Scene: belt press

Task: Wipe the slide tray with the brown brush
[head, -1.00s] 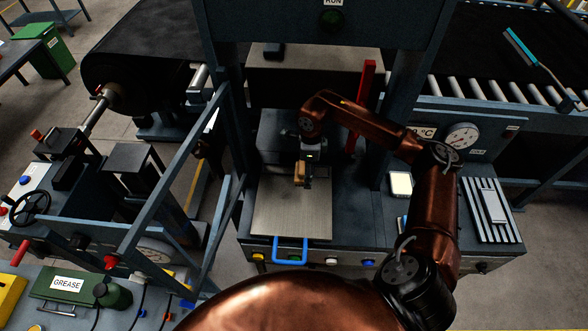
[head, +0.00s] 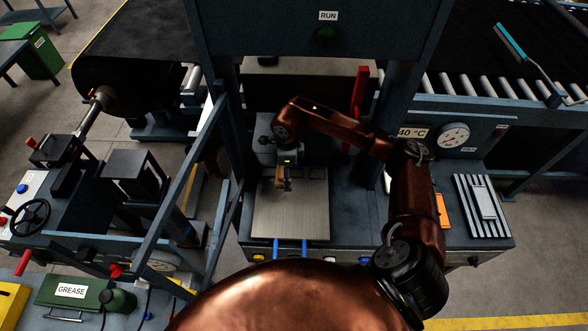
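The slide tray (head: 291,216) is a flat grey metal plate in the press opening, in the middle of the head view. Its blue handle (head: 290,247) is at the front edge, partly hidden by my copper body. My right arm reaches over the press table from the right. Its gripper (head: 286,172) points down over the back part of the tray and appears shut on the brown brush (head: 280,178), a small tan block. I cannot tell whether the brush touches the tray. My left gripper is not in view.
A red upright bar (head: 360,105) stands behind my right arm. A blue slanted frame (head: 185,170) borders the press on the left. A gauge (head: 454,135) and a ribbed plate (head: 482,205) are at the right. A teal brush (head: 511,42) lies on the roller conveyor.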

